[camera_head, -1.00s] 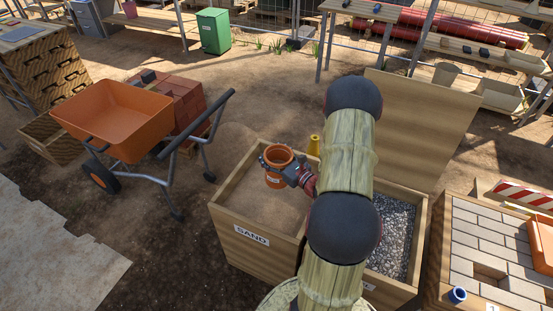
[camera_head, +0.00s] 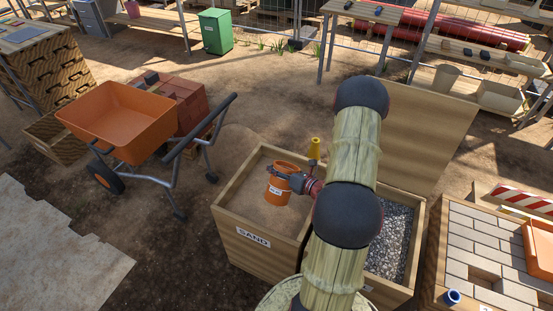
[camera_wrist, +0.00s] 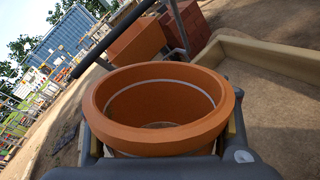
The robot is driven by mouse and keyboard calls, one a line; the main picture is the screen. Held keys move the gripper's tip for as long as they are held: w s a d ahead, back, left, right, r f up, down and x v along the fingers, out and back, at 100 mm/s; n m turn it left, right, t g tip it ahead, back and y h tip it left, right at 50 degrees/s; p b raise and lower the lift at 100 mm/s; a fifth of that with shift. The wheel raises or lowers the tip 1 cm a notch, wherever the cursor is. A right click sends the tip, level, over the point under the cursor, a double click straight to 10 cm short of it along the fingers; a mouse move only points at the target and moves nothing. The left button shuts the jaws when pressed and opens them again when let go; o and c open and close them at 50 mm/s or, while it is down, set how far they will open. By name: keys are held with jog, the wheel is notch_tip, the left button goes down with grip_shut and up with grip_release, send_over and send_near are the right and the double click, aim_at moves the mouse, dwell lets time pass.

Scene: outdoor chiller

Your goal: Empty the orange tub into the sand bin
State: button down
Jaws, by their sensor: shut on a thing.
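The orange tub (camera_head: 277,190), with a small white label, is above the sand in the left compartment of a wooden bin. My gripper (camera_head: 284,179) is shut on the tub from its right side. The sand bin (camera_head: 245,255) has a SAND label on its front wall. The tub looks roughly upright, leaning slightly; whether it touches the sand is unclear. In the wrist view the tub's round rim (camera_wrist: 104,120) faces the camera. Its inner wall is bare, and a small brownish patch shows at the bottom; I cannot tell whether that is sand.
A gravel compartment (camera_head: 392,238) adjoins on the right, partly behind my arm. An orange wheelbarrow (camera_head: 122,118) stands left, near stacked bricks (camera_head: 180,103). A paver table (camera_head: 485,245) is at the right.

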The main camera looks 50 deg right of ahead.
jog(key=shift+s+a+f+m+g+y+p, duration=0.15)
jog(key=shift+a+f+m+g+y+p, duration=0.25)
jog(key=shift+f+m+y+p, duration=0.7)
jog(key=shift+s+a+f+m+g+y+p, duration=0.1)
jog(key=shift+a+f+m+g+y+p, duration=0.45)
jog(key=shift+m+p, duration=1.05)
jog(key=shift+s+a+f+m+g+y+p, duration=0.15)
jog(key=shift+a+f+m+y+p, duration=0.25)
jog(key=shift+f+m+p, duration=0.95)
jog(key=shift+r+n+p, duration=0.35)
jog(key=shift+n+p, duration=0.05)
jog(key=shift+n, duration=0.05)
